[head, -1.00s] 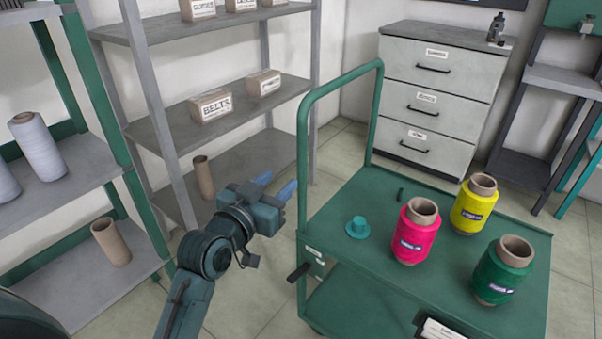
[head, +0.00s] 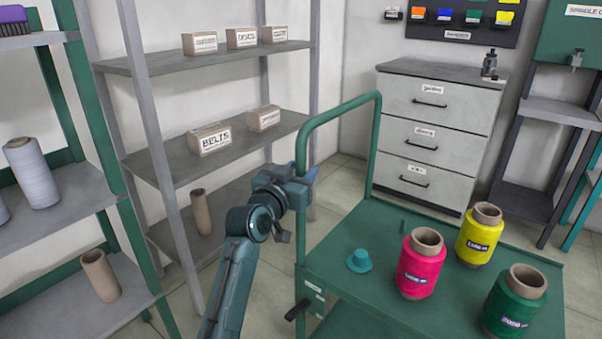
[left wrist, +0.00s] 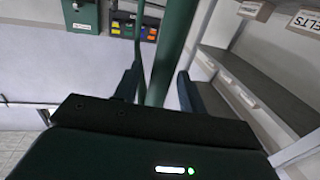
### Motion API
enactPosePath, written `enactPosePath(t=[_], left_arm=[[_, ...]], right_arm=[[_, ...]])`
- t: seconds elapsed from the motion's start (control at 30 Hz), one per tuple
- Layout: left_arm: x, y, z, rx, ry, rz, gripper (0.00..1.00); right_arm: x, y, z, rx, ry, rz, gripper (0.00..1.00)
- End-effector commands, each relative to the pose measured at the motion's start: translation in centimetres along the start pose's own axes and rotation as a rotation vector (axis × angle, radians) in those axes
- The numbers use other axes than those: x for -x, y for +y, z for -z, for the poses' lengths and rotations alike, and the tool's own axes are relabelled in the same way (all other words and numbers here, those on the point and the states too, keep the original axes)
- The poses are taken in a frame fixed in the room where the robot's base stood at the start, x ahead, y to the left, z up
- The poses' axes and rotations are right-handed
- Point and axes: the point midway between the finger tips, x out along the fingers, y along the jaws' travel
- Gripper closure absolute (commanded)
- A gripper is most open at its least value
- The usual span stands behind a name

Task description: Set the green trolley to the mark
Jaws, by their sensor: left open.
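The green trolley (head: 335,258) stands at the lower right in the head view. Its tubular push handle (head: 302,151) rises at its left and back. My left gripper (head: 306,181) is at the handle's near upright. In the left wrist view the green upright (left wrist: 168,50) passes between the two spread fingers of the left gripper (left wrist: 160,88), which is open around it. Whether a finger touches the tube I cannot tell. No floor mark is visible. My right gripper is not in view.
On the trolley top stand a pink spool (head: 421,264), a yellow spool (head: 479,234), a green spool (head: 515,302) and a small teal piece (head: 360,261). Grey shelves (head: 165,156) stand close on the left, a drawer cabinet (head: 436,123) behind. Some tiled floor shows between shelves and trolley.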

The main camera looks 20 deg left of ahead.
Motion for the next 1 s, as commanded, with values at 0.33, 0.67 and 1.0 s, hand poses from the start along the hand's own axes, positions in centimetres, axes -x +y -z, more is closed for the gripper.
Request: enactPosePath(t=[0.33, 0.67, 1.0], left_arm=[[-0.75, 0.01, 0.01, 0.0, 0.0, 0.0, 0.59], [-0.72, 0.01, 0.0, 0.0, 0.0, 0.0, 0.82], [-0.71, 0.01, -0.01, 0.0, -0.001, 0.0, 1.0]], right_arm=[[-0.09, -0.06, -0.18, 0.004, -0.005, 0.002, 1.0], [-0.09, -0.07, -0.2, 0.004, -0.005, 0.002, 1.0], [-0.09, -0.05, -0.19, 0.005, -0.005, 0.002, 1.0]])
